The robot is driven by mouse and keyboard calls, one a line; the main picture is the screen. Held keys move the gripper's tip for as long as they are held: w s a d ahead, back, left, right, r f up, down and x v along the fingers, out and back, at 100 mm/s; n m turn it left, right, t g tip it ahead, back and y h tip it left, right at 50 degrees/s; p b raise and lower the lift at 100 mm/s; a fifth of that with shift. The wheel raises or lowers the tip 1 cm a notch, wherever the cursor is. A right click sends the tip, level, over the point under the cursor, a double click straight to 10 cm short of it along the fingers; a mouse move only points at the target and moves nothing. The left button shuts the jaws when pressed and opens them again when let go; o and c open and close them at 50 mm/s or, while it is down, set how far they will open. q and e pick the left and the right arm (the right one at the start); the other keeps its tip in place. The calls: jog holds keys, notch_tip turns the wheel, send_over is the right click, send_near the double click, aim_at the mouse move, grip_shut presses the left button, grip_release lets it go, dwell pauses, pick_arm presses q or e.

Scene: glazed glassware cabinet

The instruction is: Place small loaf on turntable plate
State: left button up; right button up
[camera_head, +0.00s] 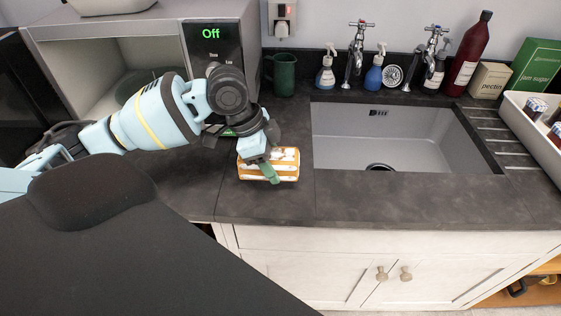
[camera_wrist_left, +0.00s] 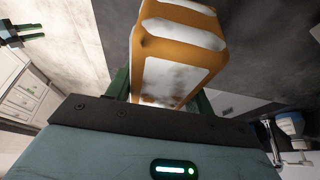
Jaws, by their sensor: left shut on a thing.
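The small loaf (camera_head: 284,163), orange-brown with white bands, is on or just above the dark worktop left of the sink; I cannot tell if it touches. My left gripper (camera_head: 267,170) is shut on it, with a green finger across its near side. In the left wrist view the loaf (camera_wrist_left: 178,60) fills the space between the green fingers. The microwave (camera_head: 215,45) stands open at the left, its display reading "Off". Inside it, the turntable plate (camera_head: 137,84) shows dimly, partly hidden behind my left arm. My right gripper is not seen in the head view.
A green mug (camera_head: 284,74) stands right of the microwave. The sink (camera_head: 385,138) lies right of the loaf. Soap bottles (camera_head: 374,74), taps and a dark red bottle (camera_head: 468,55) line the back. Bare worktop (camera_head: 190,185) lies in front of the microwave.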

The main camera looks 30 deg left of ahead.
aim_at(281, 151)
pick_arm(q)
jog(key=shift+w+a+f, duration=0.1)
jog(key=shift+w+a, duration=0.05)
jog(key=shift+w, duration=0.85)
jog(key=shift+w+a+f, duration=0.1)
jog(key=shift+w, duration=0.9)
jog(key=shift+f, duration=1.7)
jog(key=o, duration=1.2)
jog(key=shift+f, duration=0.15)
jog(key=shift+c, duration=0.2)
jog(key=v, duration=1.1)
jog(key=shift+p, duration=0.35)
jog(key=shift+o, duration=0.5)
jog(key=shift+s+a+r, duration=0.15)
jog(key=shift+s+r, duration=0.05)
jog(key=shift+r, duration=0.45)
